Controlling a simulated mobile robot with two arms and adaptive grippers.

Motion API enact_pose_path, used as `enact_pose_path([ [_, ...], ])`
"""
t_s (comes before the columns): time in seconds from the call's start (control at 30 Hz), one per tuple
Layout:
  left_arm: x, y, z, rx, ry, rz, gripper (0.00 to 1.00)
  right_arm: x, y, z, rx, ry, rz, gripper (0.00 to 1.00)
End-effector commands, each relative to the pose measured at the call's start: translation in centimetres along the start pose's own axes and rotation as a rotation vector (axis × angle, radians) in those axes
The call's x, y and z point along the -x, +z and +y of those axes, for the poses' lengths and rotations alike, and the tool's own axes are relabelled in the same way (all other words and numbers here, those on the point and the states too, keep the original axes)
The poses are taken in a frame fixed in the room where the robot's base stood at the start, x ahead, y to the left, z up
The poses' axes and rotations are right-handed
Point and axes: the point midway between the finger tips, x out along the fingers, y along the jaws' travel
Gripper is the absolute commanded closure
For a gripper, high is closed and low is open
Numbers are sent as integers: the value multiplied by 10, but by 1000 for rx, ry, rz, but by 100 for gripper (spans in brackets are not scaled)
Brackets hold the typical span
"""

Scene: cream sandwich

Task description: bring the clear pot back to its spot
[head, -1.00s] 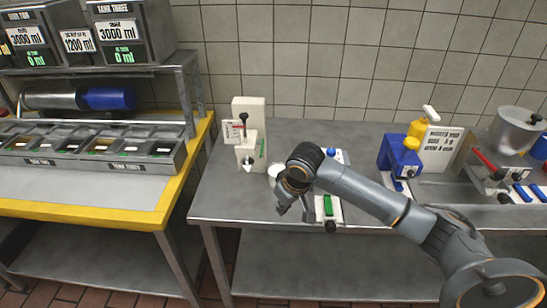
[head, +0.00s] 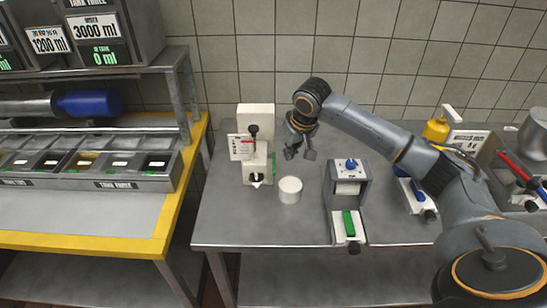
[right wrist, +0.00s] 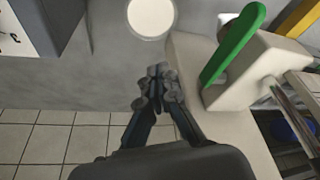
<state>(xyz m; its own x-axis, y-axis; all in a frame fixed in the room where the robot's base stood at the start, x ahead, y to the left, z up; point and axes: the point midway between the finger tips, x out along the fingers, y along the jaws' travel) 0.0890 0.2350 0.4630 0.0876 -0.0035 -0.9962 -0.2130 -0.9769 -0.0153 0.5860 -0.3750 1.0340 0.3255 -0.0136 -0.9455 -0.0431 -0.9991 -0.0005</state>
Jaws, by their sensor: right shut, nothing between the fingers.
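My left gripper does not show.
A white cup (head: 290,191) stands just in front of the gripper. The white dispenser (head: 256,125) is left of it; the grey machine (head: 333,184) with a green switch is right. Yellow-edged counter (head: 180,190) lies left.

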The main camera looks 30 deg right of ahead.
Motion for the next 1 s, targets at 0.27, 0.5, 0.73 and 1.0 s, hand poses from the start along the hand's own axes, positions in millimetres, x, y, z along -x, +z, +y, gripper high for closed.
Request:
enact_pose_path([
  [0.27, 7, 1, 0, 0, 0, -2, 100, -26, 1, 0, 0, 1, -4, 100],
  [0.5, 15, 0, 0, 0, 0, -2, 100, -70, 1, 0, 0, 0, -4, 100],
  [0.73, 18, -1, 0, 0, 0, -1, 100, -96, 0, 0, 1, 1, 0, 100],
  [1.0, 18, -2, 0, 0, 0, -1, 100, -100, 1, 0, 2, 1, 0, 100],
])
